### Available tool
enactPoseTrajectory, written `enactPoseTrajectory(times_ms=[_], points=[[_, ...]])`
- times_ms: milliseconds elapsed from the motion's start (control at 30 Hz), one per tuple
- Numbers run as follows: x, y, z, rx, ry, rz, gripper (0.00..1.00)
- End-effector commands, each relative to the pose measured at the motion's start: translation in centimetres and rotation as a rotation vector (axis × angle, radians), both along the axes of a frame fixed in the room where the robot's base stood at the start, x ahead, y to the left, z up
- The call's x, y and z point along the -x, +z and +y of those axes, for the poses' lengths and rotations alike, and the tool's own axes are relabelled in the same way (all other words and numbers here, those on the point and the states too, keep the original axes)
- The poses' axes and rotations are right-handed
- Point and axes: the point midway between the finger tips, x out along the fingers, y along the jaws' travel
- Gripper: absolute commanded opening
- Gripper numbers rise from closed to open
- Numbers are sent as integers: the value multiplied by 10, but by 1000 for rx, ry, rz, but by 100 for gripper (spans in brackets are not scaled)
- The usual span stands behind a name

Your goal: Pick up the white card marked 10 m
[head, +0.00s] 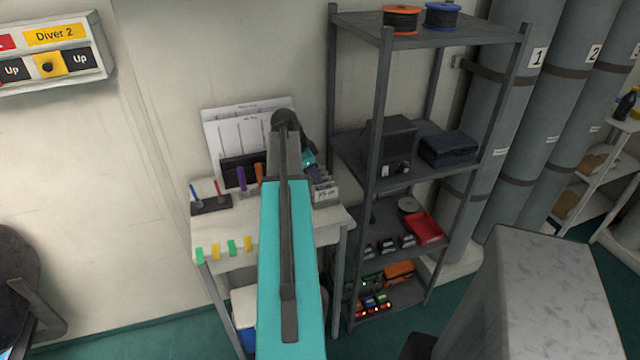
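A small holder with upright pale cards (326,194) stands at the right end of the small white desk (225,238). The front card has dark lettering too small to read surely, so I cannot tell which card is marked 10 m. My teal arm runs up across the middle of the view and covers part of the desk, up to the left of the cards. A dark joint of mine and a bit of teal show above the desk.
Pens in a dark holder (211,204) and coloured tags along the desk's front edge (232,247) stand left of my arm. A white board (222,130) leans on the wall. A grey shelf rack (385,110) stands close right of the desk. Grey cylinders (520,110) stand farther right.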

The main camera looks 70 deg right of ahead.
Motion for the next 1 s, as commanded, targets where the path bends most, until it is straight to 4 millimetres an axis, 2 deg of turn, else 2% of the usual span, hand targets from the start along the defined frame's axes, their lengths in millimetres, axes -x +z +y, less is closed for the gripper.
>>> enactPoseTrajectory(times_ms=[667,733,1000], points=[[1,-5,-1,0,1,0,12],[1,-5,-1,0,1,0,0],[0,-4,-1,0,2,0,0]])
